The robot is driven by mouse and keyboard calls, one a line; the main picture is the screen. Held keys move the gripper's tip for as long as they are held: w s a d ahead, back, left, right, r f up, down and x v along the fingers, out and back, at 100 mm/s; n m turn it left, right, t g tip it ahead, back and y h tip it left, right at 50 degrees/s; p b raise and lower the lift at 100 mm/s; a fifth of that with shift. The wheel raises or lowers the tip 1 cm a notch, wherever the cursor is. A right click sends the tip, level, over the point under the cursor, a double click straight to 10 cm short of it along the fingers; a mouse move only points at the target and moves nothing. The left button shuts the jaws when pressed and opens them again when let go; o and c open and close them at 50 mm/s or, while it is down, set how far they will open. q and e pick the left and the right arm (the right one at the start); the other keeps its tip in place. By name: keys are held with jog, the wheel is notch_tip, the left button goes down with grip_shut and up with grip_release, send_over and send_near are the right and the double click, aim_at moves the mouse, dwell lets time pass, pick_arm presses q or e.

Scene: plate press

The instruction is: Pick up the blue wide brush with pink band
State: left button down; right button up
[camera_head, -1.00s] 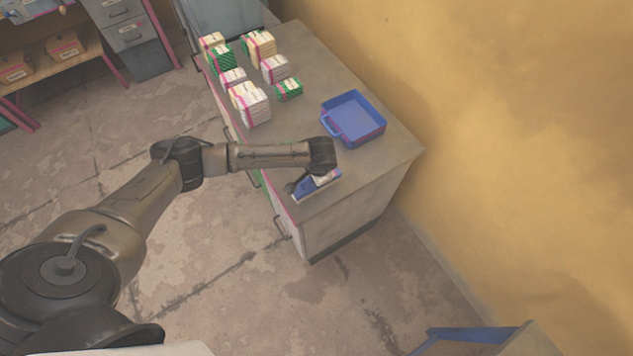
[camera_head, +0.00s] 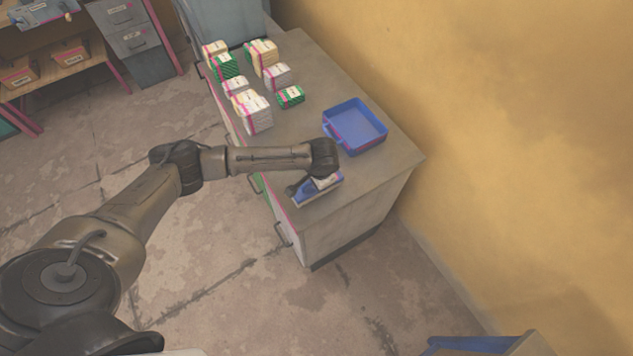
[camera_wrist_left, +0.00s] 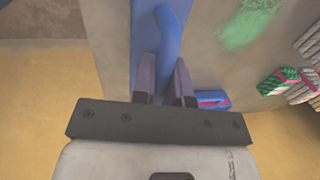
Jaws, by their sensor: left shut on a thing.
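The blue brush (camera_head: 305,195) is at the near end of the grey counter, partly hidden under my left arm's wrist. In the left wrist view, a wide blue part of the brush (camera_wrist_left: 172,35) runs up between the fingers of my left gripper (camera_wrist_left: 165,64). The gripper is shut on it. I cannot make out the pink band clearly, nor tell whether the brush touches the counter top. My right gripper is in neither view.
A blue tray (camera_head: 374,146) with a pink band lies on the counter (camera_head: 375,180) behind the wrist. Several banded white, green and cream stacks (camera_head: 255,113) stand farther along. A yellow wall (camera_head: 480,130) runs along the right. Open floor (camera_head: 200,260) lies left of the counter.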

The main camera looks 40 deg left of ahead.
pick_arm(q)
jog(key=w+d+r, duration=0.1)
jog(key=d+r, duration=0.7)
jog(key=d, duration=0.3)
jog(key=shift+w+d+r+p, duration=0.15)
jog(key=shift+w+d+p, duration=0.1)
jog(key=shift+w+p, duration=0.1)
jog(key=c, duration=1.7)
grip_release()
jog(key=shift+s, duration=0.1)
grip_shut()
